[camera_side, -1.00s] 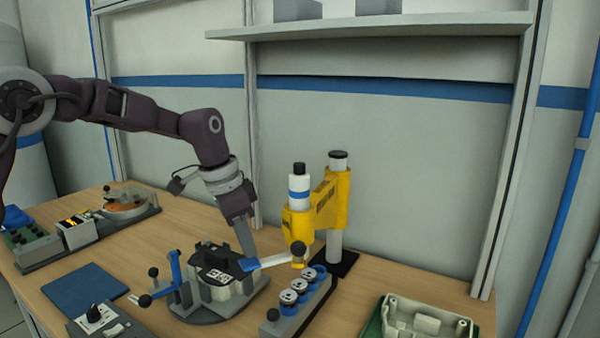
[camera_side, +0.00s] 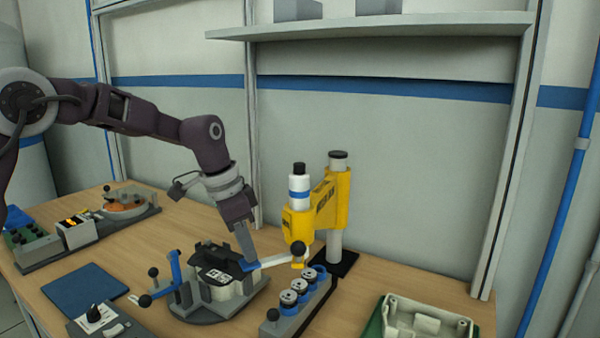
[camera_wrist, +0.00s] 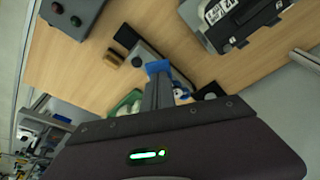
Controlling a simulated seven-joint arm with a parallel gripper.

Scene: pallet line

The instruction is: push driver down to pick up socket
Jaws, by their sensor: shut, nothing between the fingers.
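The driver (camera_side: 300,192) is a white cylinder with a blue band and black cap, held upright in a yellow arm on a post. A pale lever with a blue end (camera_side: 252,266) reaches left from the driver's lower end, beside a dark ball knob (camera_side: 298,248). Sockets (camera_side: 299,286) stand in a grey rack (camera_side: 270,327) below and in front of the driver. My gripper (camera_side: 250,258) is shut and empty, its tips at the lever's blue end; I cannot tell if they touch. The wrist view shows the shut fingers (camera_wrist: 158,92) near a blue part (camera_wrist: 157,67).
A round fixture (camera_side: 222,306) with a housing and blue clamp stands left of the rack. A tray with a pale casing (camera_side: 425,322) lies at the front right. A blue mat (camera_side: 84,290) lies at the left. The post stands behind the driver.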

